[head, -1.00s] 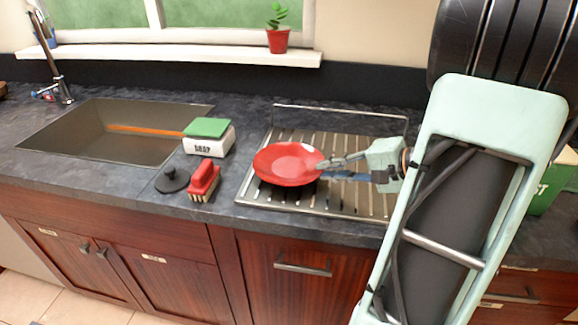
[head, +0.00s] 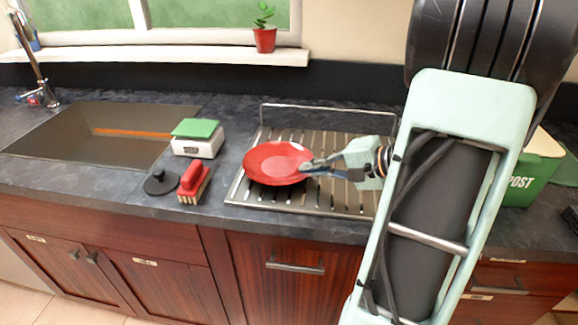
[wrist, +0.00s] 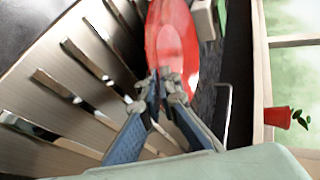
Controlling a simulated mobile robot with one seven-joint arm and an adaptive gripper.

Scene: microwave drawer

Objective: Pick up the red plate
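The red plate (head: 272,164) rests on the slatted metal drying rack (head: 240,198), near the rack's left side. My gripper (head: 306,168) reaches in from the right, with its fingertips at the plate's right rim. In the wrist view, the plate (wrist: 178,40) lies just beyond the fingertips (wrist: 163,82). The fingers are close together and look shut on the plate's near rim. The exact contact is partly hidden by the fingertips. I see no clear gap showing the plate lifted off the rack.
Left of the rack are a red brush (head: 194,182), a black round stopper (head: 161,183) and a white soap box (head: 198,146) with a green sponge (head: 198,128) on it. The sink (head: 85,150) lies farther left. A wire rail (head: 325,108) runs behind the rack.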

